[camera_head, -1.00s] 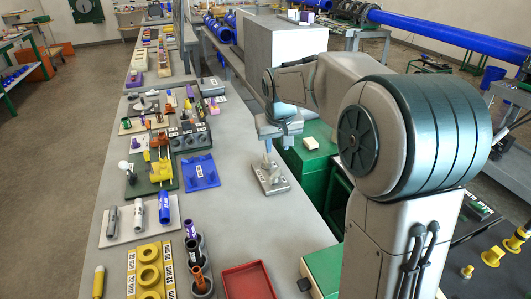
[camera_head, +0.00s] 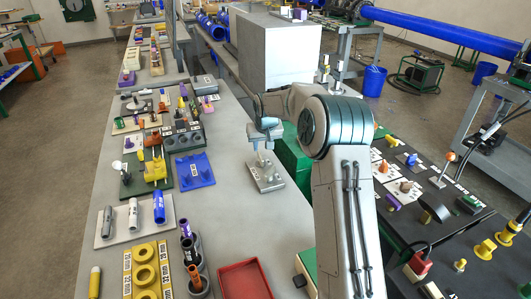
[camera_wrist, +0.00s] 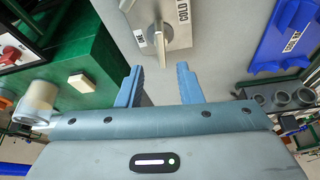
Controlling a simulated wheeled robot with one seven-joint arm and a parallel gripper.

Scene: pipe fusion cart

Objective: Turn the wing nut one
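A grey metal plate (camera_head: 275,184) lies on the bench near its right edge. It bears a label reading "COLD" and a grey upright part (camera_wrist: 158,40) with a bright metal face, which may hold the wing nut. I cannot make out the wing shape clearly. My gripper (camera_wrist: 160,68) is open, with its two blue fingers apart and nothing between them. In the wrist view the grey part stands just beyond the fingertips. In the head view my gripper (camera_head: 261,143) is above the plate; whether it touches the part I cannot tell.
A blue tray (camera_head: 195,170) lies left of the plate, with several fixtures around it. A yellow block (camera_head: 146,271) and a red tray (camera_head: 244,281) are nearer. A green box (camera_head: 293,161) stands at the bench's right edge. Bare bench lies between plate and red tray.

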